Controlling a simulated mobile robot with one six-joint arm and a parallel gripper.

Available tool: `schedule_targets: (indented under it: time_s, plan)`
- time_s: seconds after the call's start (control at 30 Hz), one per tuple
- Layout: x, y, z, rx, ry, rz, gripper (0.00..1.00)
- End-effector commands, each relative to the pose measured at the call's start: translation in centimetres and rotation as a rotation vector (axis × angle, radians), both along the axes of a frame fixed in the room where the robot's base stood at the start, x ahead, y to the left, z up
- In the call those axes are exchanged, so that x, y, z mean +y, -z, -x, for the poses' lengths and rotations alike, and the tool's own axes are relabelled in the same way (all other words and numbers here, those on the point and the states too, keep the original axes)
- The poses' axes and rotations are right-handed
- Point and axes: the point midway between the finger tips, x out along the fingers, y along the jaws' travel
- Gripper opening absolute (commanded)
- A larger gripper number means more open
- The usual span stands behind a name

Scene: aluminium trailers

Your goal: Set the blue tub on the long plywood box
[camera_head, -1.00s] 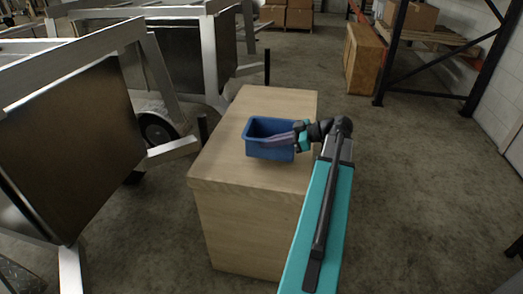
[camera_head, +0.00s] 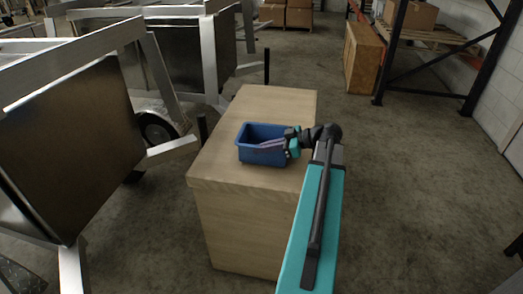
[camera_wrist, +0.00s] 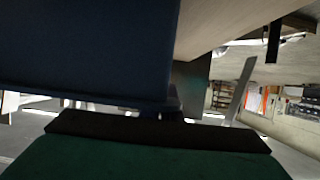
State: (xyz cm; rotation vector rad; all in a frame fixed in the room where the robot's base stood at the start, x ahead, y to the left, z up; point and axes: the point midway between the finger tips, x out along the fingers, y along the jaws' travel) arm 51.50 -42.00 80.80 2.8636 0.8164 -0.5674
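The blue tub (camera_head: 262,156) is upright over the near half of the top of the long plywood box (camera_head: 236,186). Its underside is at or very close to the box top; I cannot tell whether they touch. My gripper (camera_head: 291,143) is at the tub's right wall and appears shut on it, with one part reaching inside the tub. In the wrist view the tub's dark blue side (camera_wrist: 85,50) fills the upper left, with a gripper finger (camera_wrist: 155,140) below it. The other finger is hidden there.
Aluminium trailers (camera_head: 75,150) stand close on the left. A shelving rack (camera_head: 430,85) and a tall wooden box (camera_head: 363,57) stand at the back right. The floor right of the plywood box is open, and the far part of its top is bare.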

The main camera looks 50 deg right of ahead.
Motion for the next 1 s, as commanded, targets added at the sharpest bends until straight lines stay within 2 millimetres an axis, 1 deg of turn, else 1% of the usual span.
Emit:
schedule_targets:
  time_s: [0.1,0.37,0.53,0.6,0.63,0.67,1.0]
  plan:
    - [0.03,0.53,-0.02,-0.001,-0.001,-0.001,0.00]
    - [0.05,0.55,-0.03,-0.001,-0.001,0.000,0.00]
    - [0.06,0.90,-0.03,-0.001,-0.001,0.000,0.00]
    - [0.07,0.81,-0.04,0.000,-0.001,0.000,0.15]
    - [0.07,0.81,-0.04,0.000,-0.001,0.000,0.20]
    - [0.07,0.81,-0.04,0.000,-0.001,0.000,0.22]
    - [0.09,0.73,-0.05,0.000,-0.002,-0.001,0.22]
